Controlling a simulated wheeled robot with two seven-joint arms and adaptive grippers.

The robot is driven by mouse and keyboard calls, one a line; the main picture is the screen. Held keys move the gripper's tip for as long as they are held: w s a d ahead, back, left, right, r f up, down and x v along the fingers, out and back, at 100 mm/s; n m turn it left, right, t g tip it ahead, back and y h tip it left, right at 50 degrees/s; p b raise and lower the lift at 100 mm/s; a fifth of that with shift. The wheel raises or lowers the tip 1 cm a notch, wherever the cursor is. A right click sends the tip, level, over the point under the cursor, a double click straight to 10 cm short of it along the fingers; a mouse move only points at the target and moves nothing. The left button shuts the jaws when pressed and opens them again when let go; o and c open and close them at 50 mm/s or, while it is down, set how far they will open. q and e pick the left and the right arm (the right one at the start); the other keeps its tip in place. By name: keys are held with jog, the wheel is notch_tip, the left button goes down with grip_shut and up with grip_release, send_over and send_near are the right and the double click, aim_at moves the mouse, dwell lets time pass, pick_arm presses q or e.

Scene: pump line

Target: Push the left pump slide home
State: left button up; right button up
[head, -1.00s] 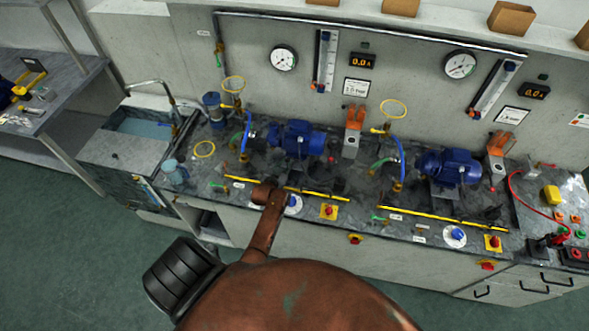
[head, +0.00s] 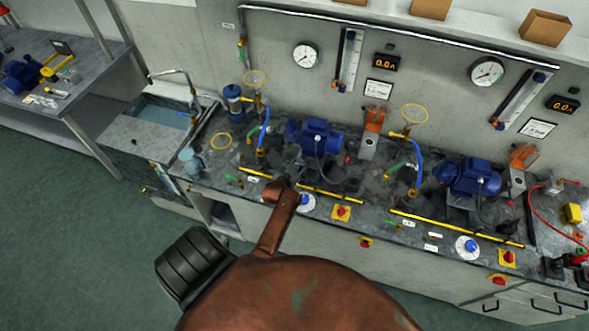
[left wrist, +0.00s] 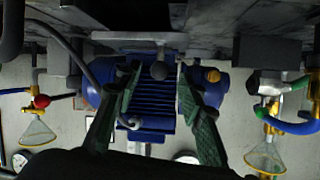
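The left pump (head: 315,137) is a blue finned motor on the left half of the grey bench. It fills the middle of the left wrist view (left wrist: 153,112), where the picture is upside down. In the head view my brown forearm reaches the bench's front edge, and my left gripper (head: 297,174) shows small and dark there. My right gripper is in neither view.
A second blue pump (head: 468,177) stands to the right. Yellow strips (head: 455,229) run along the bench front, beside a blue-and-white dial (head: 306,202) and a red button (head: 341,212). Hoses with yellow rings, orange-topped brackets (head: 373,122) and a sink (head: 150,130) are nearby.

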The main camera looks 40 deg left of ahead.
pick_arm(q)
jog(key=v, duration=1)
jog(key=shift+w, duration=0.1)
jog(key=shift+c, duration=0.3)
dwell(0.6)
